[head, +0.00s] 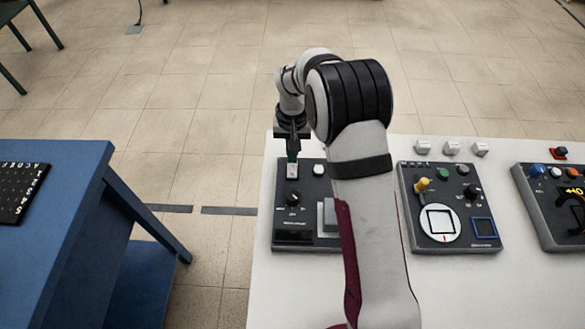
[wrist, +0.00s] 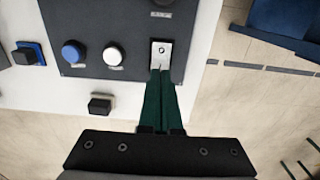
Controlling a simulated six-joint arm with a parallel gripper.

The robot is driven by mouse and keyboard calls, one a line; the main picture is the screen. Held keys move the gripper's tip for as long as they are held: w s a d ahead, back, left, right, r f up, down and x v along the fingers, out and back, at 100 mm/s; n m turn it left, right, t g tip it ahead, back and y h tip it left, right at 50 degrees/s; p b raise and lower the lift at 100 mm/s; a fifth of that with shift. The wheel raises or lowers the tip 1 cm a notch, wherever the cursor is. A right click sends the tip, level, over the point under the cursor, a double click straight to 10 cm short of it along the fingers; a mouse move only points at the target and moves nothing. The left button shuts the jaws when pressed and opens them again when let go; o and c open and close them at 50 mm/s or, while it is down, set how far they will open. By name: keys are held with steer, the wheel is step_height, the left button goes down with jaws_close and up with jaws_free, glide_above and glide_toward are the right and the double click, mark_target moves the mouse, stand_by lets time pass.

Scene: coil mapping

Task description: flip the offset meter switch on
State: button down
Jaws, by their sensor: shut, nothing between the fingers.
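The offset meter switch is a small light metal plate with a tiny toggle (wrist: 161,48) near the edge of a dark panel (wrist: 95,20). In the head view the switch plate (head: 292,173) is at the far left corner of the left panel (head: 274,222). My gripper (wrist: 160,73) is shut and empty, its green fingers side by side with their tips at the plate's near edge in the wrist view. In the head view my gripper (head: 292,158) is just above and behind the plate. I cannot tell whether the tips touch it or which way the toggle points.
A white button (wrist: 113,55) and a blue button (wrist: 73,52) sit beside the switch. A black knob (head: 292,199) and a dark display (head: 293,236) are on the same panel. My arm hides its right part. Two other panels (head: 452,238) (head: 537,205) stand to the right.

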steer(key=shift+f, duration=0.9)
stand_by(0.6)
steer(key=shift+r, duration=3.55)
steer(key=s+d+r+m, duration=0.2)
steer(key=s+d+r, duration=0.4)
steer(key=s+r, duration=0.5)
steer(key=s+d+m+y, duration=0.1)
steer(key=s+d+m, duration=0.1)
steer(key=s, duration=1.9)
steer(key=shift+s+d+f+m+y, duration=0.15)
steer(key=shift+s+f+m+y, duration=0.2)
steer(key=shift+m, duration=0.45)
steer(key=shift+w, duration=0.15)
